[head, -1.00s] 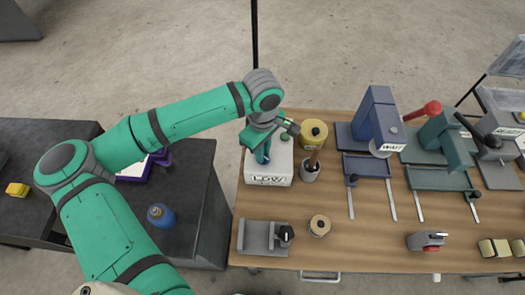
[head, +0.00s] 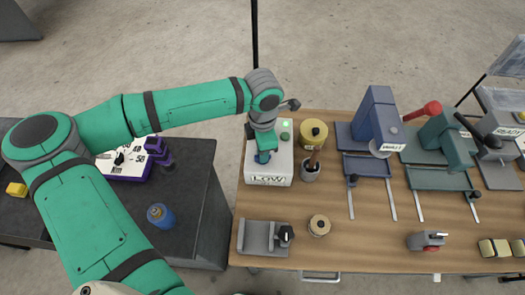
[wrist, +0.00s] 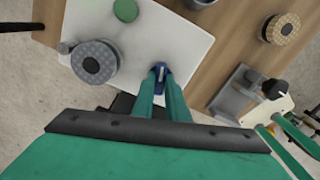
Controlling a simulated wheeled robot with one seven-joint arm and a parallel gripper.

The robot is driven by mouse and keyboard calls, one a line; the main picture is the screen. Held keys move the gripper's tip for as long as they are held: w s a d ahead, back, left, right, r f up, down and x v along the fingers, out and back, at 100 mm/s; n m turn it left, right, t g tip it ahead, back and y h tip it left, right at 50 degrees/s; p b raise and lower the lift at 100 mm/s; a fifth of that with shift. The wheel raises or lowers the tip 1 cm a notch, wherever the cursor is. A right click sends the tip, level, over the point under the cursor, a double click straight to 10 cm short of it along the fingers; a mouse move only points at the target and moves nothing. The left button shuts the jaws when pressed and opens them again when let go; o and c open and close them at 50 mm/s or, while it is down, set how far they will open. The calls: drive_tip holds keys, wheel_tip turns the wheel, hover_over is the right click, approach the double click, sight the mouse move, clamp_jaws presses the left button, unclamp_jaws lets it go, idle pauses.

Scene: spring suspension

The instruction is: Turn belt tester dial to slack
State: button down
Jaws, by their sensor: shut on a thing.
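A white box (head: 284,165) with a dark-lettered label reading LOW on its front stands at the table's left back corner. It also shows in the wrist view (wrist: 180,38). A small blue dial knob (wrist: 162,68) sits on its top and shows partly in the head view (head: 262,158). My gripper (wrist: 161,80) is shut on this knob from above; the fingers hide most of it and its pointing direction is unclear. A green button (head: 285,136), a lit green lamp (head: 286,124) and a grey patterned round knob (wrist: 94,62) are also on the box.
A yellow spool (head: 313,132) and a grey cup (head: 310,171) stand close right of the box. A grey fixture (head: 262,238) lies in front. Blue (head: 376,125) and teal (head: 446,140) presses stand further right. A purple-based dial unit (head: 125,163) and blue bottle (head: 160,216) are on the dark left bench.

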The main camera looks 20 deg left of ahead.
drive_tip(key=n, duration=1.4)
drive_tip(key=shift+w, duration=0.1)
drive_tip(key=shift+n, duration=0.3)
drive_tip(key=c, duration=1.8)
unclamp_jaws()
drive_tip(key=shift+o, duration=0.2)
wheel_tip(320, 180, up, 11)
drive_tip(key=shift+f, duration=0.1)
